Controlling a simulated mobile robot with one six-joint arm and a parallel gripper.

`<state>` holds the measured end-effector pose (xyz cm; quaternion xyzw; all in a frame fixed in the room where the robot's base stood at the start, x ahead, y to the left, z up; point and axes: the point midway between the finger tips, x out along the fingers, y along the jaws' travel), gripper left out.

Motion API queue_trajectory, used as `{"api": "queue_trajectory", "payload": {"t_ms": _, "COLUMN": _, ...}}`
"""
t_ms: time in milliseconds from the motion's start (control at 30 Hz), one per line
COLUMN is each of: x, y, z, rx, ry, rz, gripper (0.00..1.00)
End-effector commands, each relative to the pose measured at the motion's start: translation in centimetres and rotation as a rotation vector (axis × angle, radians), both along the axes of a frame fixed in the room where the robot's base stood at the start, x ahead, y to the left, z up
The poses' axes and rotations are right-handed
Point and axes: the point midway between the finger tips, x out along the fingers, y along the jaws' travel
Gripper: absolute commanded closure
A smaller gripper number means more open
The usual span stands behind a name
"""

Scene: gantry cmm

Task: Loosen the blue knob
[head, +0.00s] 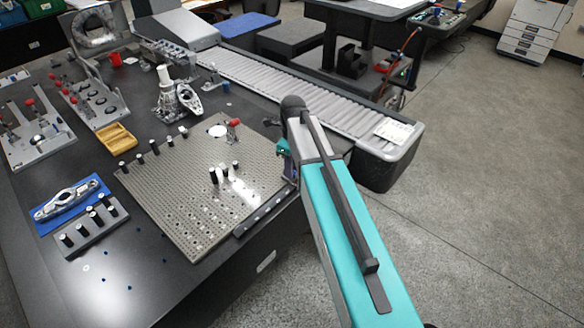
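I cannot make out a blue knob for certain in the head view. Several tiny dark blue spots (130,287) lie on the dark table near its front left edge, too small to identify. My teal arm reaches up from the lower right to the right edge of the perforated grey plate (160,190). Its far end folds down behind the arm links there. My gripper's fingers are hidden, so I cannot see whether they touch or hold anything.
Black pegs, a white disc and a red-handled clamp (233,125) stand on the plate. A blue mat (88,186) with a metal part, a peg block (92,232) and a yellow tray (116,139) lie left. A roller conveyor (300,90) runs behind. The floor at right is clear.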

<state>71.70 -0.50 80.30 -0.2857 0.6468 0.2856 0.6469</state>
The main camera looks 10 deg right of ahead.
Motion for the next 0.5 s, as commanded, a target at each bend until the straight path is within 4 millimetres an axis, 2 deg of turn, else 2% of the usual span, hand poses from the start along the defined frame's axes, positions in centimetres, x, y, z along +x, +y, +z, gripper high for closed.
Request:
{"api": "queue_trajectory", "payload": {"t_ms": 33, "x": 0.00, "y": 0.01, "z": 0.01, "rx": 0.000, "ry": 0.000, "rz": 0.000, "gripper": 0.82}}
{"api": "queue_trajectory", "payload": {"t_ms": 133, "x": -0.01, "y": 0.03, "z": 0.02, "rx": 0.000, "ry": 0.000, "rz": 0.000, "gripper": 0.99}}
{"api": "queue_trajectory", "payload": {"t_ms": 167, "x": -0.01, "y": 0.03, "z": 0.02, "rx": 0.000, "ry": 0.000, "rz": 0.000, "gripper": 1.00}}
{"api": "queue_trajectory", "payload": {"t_ms": 500, "x": 0.00, "y": 0.08, "z": 0.06, "rx": 0.001, "ry": 0.001, "rz": 0.041, "gripper": 1.00}}
